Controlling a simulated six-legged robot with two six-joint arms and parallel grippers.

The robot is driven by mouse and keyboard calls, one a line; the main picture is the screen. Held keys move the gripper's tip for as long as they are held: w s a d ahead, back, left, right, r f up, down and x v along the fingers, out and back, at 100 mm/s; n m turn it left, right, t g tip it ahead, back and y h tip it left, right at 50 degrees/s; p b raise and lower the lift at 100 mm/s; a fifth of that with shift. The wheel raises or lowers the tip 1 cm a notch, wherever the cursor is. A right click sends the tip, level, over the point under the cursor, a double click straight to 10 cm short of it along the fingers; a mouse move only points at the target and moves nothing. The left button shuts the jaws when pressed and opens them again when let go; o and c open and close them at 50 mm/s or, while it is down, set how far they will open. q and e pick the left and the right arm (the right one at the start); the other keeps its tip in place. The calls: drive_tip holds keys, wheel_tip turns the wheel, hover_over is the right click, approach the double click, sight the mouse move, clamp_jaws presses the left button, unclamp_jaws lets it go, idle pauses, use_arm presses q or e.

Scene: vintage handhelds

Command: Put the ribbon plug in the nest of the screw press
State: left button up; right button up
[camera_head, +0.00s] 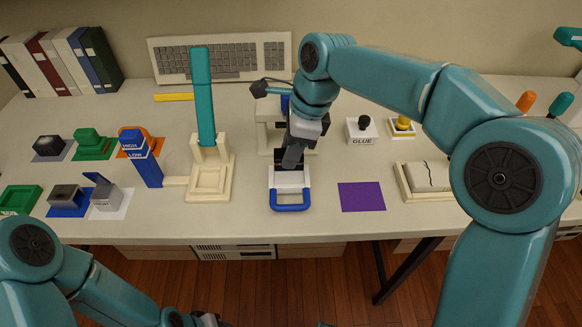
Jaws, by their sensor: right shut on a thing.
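My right gripper (291,160) points down just above the back of a white sliding nest with a blue handle (290,207). It is shut on a small dark thing, which I take to be the ribbon plug; the fingers hide most of it. I cannot tell whether it touches the nest. The cream frame of the screw press (267,137) stands behind, partly hidden by my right arm. My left gripper (208,319) is at the bottom edge, away from the table things, only partly in view.
A cream press with a tall teal lever (203,95) stands left of the nest, beside a blue HIGH/LOW gauge (141,158). A purple mat (361,197) lies right, bare. A glue pot (361,133) and a cream tray (408,187) are farther right. Several small blocks stand left.

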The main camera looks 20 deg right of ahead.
drive_tip(key=shift+f+b, duration=0.5)
drive_tip(key=shift+f, duration=1.75)
drive_tip(key=shift+f, duration=0.1)
drive_tip(key=o, duration=1)
drive_tip(key=shift+o, duration=0.2)
drive_tip(key=shift+r, duration=0.25)
drive_tip(key=p+v, duration=0.3)
drive_tip(key=v, duration=0.8)
drive_tip(key=shift+d+r, duration=0.2)
drive_tip(key=shift+r, duration=0.15)
drive_tip(key=shift+s, duration=0.15)
